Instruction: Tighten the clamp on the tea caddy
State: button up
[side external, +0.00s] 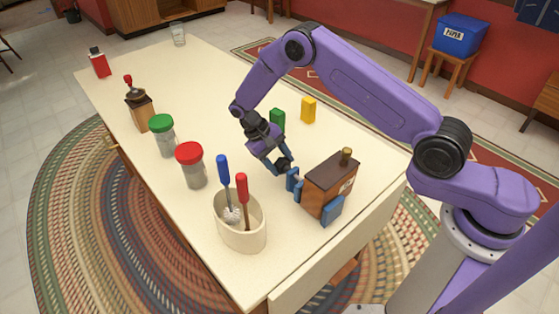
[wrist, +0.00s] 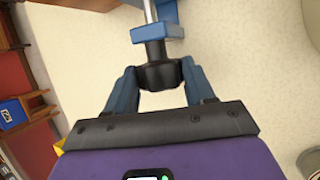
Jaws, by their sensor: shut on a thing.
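The tea caddy (side external: 325,185) is a brown wooden box with a brass-coloured knob on its lid, near the table's right edge in the side view. A blue clamp (side external: 332,211) sits across its lower part, with blue pieces at the caddy's left and right. My gripper (side external: 283,165) is at the clamp's left end. In the wrist view, my gripper's blue fingers (wrist: 160,88) are shut on a black knob (wrist: 161,74). Beyond it are a blue clamp block (wrist: 152,48) and a metal rod (wrist: 150,12).
A cream crock (side external: 240,234) with a blue-handled and a red-handled tool stands left of the caddy. A red-lidded jar (side external: 191,170), green-lidded jar (side external: 164,140) and grinder (side external: 139,110) stand farther left. Green (side external: 277,119) and yellow (side external: 308,110) blocks stand behind my gripper.

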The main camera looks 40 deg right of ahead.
aim_at(275, 165)
jog(key=h, duration=0.4)
jog(key=shift+a+f+m, duration=0.2)
jog(key=shift+a+m, duration=0.2)
jog(key=shift+a+f+m+g+h, duration=0.15)
jog(key=shift+m+g+h, duration=0.2)
jog(key=shift+h, duration=1.05)
jog(key=o, duration=1)
jog(key=shift+o, duration=0.2)
jog(key=shift+v, duration=1.45)
notch_tip(275, 165, up, 7)
